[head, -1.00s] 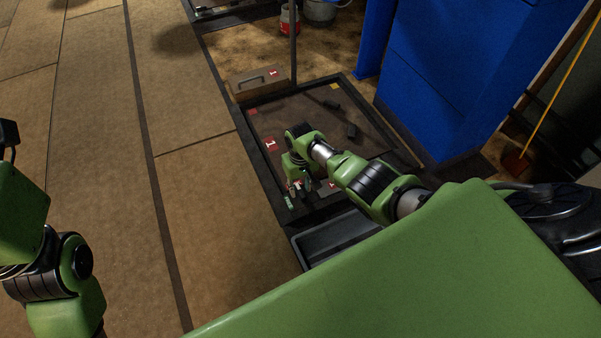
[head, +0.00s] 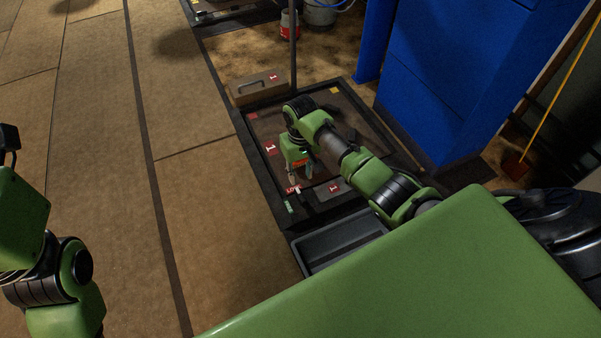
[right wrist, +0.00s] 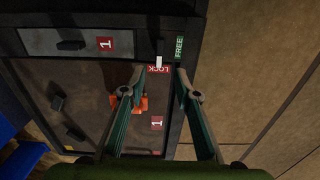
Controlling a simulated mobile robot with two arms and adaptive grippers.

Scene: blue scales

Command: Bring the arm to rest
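My right gripper (head: 302,177) hangs over the near left part of the dark scale platform (head: 262,172). In the right wrist view the right gripper (right wrist: 160,95) is open, its two fingers apart with nothing held between the tips. Beyond the tips are a small white lever (right wrist: 159,50), a red LOCK label (right wrist: 160,69) and a green FREE label (right wrist: 179,47). The lever stands by the LOCK label, apart from FREE. The LOCK label (head: 293,190) also shows in the head view. My left arm shows at the left edge, but its gripper is out of view.
A grey tray (head: 310,258) adjoins the platform's near edge. A brown block with a handle (head: 258,88) sits at its far left corner, near a thin post (head: 293,45). A blue cabinet (head: 440,80) stands at right. The brown floor at left is clear.

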